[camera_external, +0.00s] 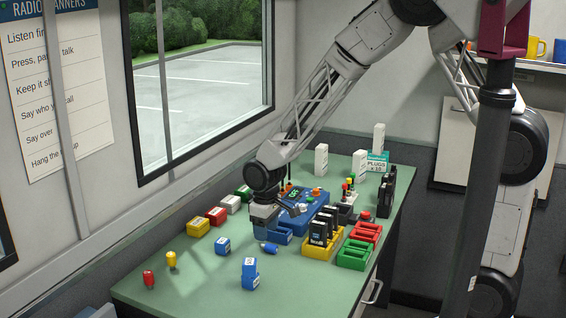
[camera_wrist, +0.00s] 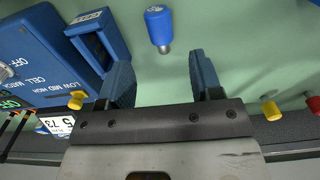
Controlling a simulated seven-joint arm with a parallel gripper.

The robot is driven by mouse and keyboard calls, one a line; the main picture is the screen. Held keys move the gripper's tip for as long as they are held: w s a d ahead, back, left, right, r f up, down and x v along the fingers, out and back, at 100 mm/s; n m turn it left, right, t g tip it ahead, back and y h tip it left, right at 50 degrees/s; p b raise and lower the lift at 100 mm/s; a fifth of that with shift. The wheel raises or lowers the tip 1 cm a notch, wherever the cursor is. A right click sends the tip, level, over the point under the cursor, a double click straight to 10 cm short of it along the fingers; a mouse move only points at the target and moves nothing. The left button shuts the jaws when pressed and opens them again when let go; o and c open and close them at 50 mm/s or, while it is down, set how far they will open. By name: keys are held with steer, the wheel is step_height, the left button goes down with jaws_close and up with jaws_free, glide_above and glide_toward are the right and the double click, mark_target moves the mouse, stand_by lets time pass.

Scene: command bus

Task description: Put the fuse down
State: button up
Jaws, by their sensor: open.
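The blue fuse (camera_external: 269,248), with a metal end, lies on the green table in front of a blue open-topped box. It also shows in the wrist view (camera_wrist: 158,28), beyond my fingertips and lying on its side. My gripper (camera_external: 262,224) is just above and beside it, pointing down. In the wrist view my gripper's two fingers (camera_wrist: 162,78) are spread apart with only bare table between them. The fuse is clear of both fingers. A yellow fuse (camera_external: 171,260) and a red fuse (camera_external: 149,278) stand on the table at left.
A blue tester (camera_external: 301,212) is behind my gripper, with the blue open-topped box (camera_external: 277,236) near it. A yellow rack (camera_external: 322,250) holds black radios. Red and green trays (camera_external: 353,259) stand at right. Small blue blocks (camera_external: 250,275) stand in front; the front left table is mostly clear.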

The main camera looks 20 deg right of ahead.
mark_target(267, 244)
steer(key=shift+f, duration=0.15)
steer(key=f, duration=0.3)
steer(key=shift+s+f, duration=0.1)
steer(key=shift+s, duration=0.15)
steer(key=shift+f, duration=0.85)
steer(key=shift+c, duration=0.2)
steer(key=c, duration=1)
steer(key=shift+r, duration=0.15)
steer(key=shift+r, duration=4.85)
steer(key=shift+w, duration=0.1)
